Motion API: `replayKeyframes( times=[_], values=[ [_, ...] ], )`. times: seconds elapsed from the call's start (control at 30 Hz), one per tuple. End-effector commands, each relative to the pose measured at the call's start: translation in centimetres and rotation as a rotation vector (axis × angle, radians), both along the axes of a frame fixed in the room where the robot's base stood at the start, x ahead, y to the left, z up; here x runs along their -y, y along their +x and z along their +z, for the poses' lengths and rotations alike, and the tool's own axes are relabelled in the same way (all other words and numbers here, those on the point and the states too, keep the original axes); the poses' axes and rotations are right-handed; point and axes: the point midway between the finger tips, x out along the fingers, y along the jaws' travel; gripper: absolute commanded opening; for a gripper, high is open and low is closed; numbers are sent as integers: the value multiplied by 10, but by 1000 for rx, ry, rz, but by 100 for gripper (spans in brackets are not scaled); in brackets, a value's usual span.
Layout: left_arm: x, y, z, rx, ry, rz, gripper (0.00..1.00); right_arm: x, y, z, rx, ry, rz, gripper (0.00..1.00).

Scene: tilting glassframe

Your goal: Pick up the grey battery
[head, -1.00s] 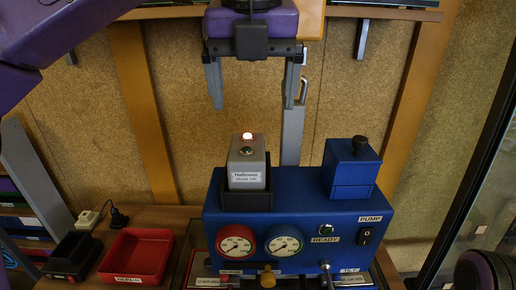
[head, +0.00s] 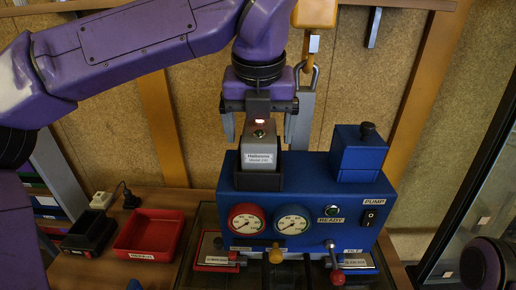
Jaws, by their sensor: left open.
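The grey battery (head: 260,150) stands upright in a dark holder (head: 259,181) at the left end of the blue pump unit's top. It has a white label and a lit reddish lamp on top. My left gripper (head: 259,138) points down over the battery. Its two fingers are open, one on each side of the battery's upper part, with a visible gap at the left. I cannot tell whether the right finger touches. My right gripper is not clearly in view; only a dark rounded part shows at the lower right edge.
The blue pump unit (head: 305,203) carries two gauges, a switch and a blue box (head: 358,155) right of the battery. A red tray (head: 150,235) and a black charger-like box (head: 89,231) lie at left. Levers stand in front. A glass frame (head: 470,175) rises at right.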

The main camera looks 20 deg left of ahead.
Motion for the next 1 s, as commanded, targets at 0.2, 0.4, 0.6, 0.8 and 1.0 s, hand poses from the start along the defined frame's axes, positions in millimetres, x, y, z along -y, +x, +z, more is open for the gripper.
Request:
replayKeyframes(
  times=[0.2,0.4,0.6,0.8,1.0],
  values=[
    [0,0,-3,0,0,0,92,0,0,-3,0,0,0,0],
    [0,0,-5,0,0,1,92,0,0,-6,0,0,0,0],
    [0,0,-5,0,0,0,92,0,0,-6,0,0,0,0],
    [0,0,-5,0,0,0,46,0,0,-6,0,0,0,0],
    [0,0,-4,1,-1,0,7,0,0,-6,0,0,0,0]
  ],
)
